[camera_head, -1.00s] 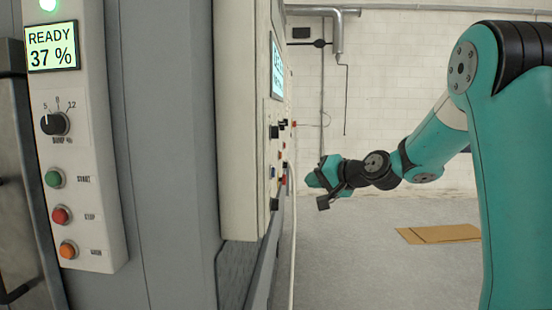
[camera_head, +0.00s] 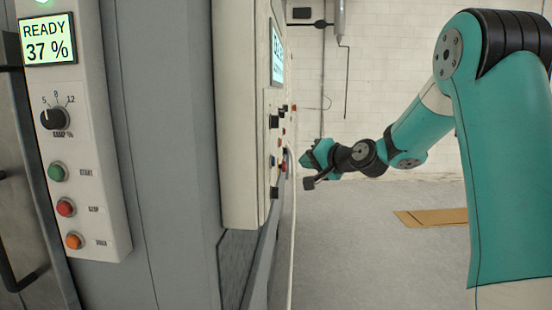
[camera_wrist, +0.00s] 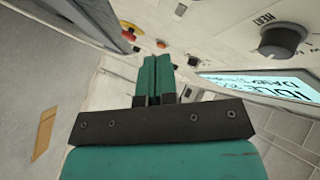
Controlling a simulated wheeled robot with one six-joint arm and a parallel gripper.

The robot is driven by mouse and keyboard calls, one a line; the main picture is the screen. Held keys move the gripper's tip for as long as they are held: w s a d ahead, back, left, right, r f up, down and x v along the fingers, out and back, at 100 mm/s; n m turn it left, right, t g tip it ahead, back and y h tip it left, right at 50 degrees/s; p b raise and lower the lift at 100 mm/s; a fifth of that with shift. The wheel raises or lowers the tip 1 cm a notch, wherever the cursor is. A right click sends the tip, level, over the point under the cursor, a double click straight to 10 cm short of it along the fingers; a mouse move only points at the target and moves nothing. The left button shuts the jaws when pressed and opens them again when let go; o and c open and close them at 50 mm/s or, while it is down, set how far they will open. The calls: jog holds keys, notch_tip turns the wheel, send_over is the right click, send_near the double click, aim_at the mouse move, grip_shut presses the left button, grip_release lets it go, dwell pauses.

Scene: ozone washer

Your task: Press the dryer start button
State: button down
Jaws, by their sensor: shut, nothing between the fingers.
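A panel with a HEAT knob (camera_wrist: 284,42) and a lit display (camera_wrist: 270,86) fills the right of the wrist view. In the head view this panel (camera_head: 240,120) is seen nearly edge-on, with small knobs and buttons on its face. I cannot read which of these is a start button. My gripper (camera_wrist: 153,60) is shut and empty, its teal fingers pointing toward the panel. In the head view my gripper (camera_head: 312,156) is just right of the panel face; contact cannot be told.
A nearer panel at left reads READY 37 % (camera_head: 47,40). It has a knob (camera_head: 55,118), a green START button (camera_head: 57,172), a red button (camera_head: 66,208) and an orange button (camera_head: 74,241). A flat cardboard piece (camera_head: 432,218) lies on otherwise open floor.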

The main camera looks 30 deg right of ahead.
aim_at(273, 162)
jog(key=shift+w+a+p, duration=0.2)
jog(key=shift+w+a, duration=0.45)
jog(key=shift+a, duration=0.25)
jog(key=shift+w+a+p, duration=0.2)
jog(key=shift+w+a, duration=0.4)
jog(key=shift+a, duration=0.3)
dwell(0.7)
jog(key=shift+w+a, duration=0.3)
jog(key=shift+a, duration=0.05)
jog(key=shift+w+a, duration=0.25)
jog(key=shift+a, duration=0.2)
dwell(0.7)
jog(key=shift+d, duration=0.1)
jog(key=shift+s+d+b, duration=0.4)
jog(key=shift+s+d, duration=0.1)
jog(key=shift+d, duration=0.15)
jog(key=shift+d, duration=0.1)
